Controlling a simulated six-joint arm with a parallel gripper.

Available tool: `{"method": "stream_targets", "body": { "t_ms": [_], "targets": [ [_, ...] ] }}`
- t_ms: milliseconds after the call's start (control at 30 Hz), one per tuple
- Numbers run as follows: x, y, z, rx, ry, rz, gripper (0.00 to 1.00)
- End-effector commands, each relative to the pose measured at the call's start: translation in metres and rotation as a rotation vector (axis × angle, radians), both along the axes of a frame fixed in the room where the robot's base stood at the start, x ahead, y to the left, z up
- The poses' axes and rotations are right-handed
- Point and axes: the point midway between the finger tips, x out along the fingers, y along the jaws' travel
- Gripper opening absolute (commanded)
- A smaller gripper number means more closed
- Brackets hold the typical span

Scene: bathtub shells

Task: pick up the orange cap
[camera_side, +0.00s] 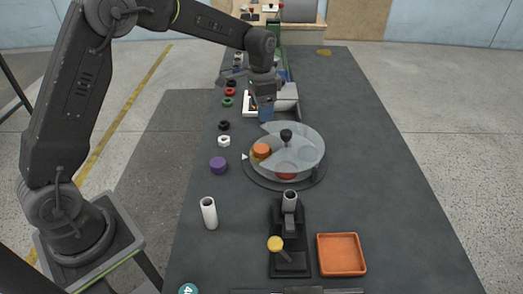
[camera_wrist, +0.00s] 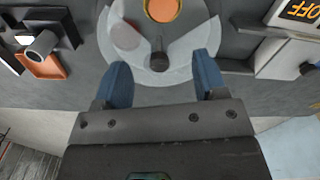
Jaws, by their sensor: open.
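The orange cap (camera_side: 261,151) sits on the left part of a round turntable (camera_side: 308,186) with a clear, pale cover (camera_side: 308,145). Its colour is vivid, and it seems to lie in a gap of the cover. In the wrist view the orange cap (camera_wrist: 161,8) shows at the top edge, partly cut off, beyond the dark knob (camera_wrist: 159,55). My gripper (camera_side: 266,114) is above and behind the turntable in the side view, apart from the cap. In the wrist view my gripper (camera_wrist: 162,78) has its blue fingers wide apart with nothing between them.
A dark knob (camera_side: 286,135) stands up from the cover's middle. A muted red disc (camera_side: 286,172) shows through the cover. A purple cap (camera_side: 218,165), white tube (camera_side: 209,213), black stand (camera_side: 290,262) and orange tray (camera_side: 341,254) are nearby. The table's right side is clear.

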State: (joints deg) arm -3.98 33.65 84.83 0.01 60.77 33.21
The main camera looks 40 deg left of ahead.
Motion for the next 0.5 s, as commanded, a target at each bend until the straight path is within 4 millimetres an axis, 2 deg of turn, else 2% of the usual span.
{"method": "stream_targets", "body": {
  "t_ms": [167, 500],
  "targets": [
    [0.006, 0.002, -0.019, -0.001, 0.017, -0.015, 0.65],
    [0.005, 0.002, -0.08, -0.002, 0.017, -0.013, 0.65]
  ]
}}
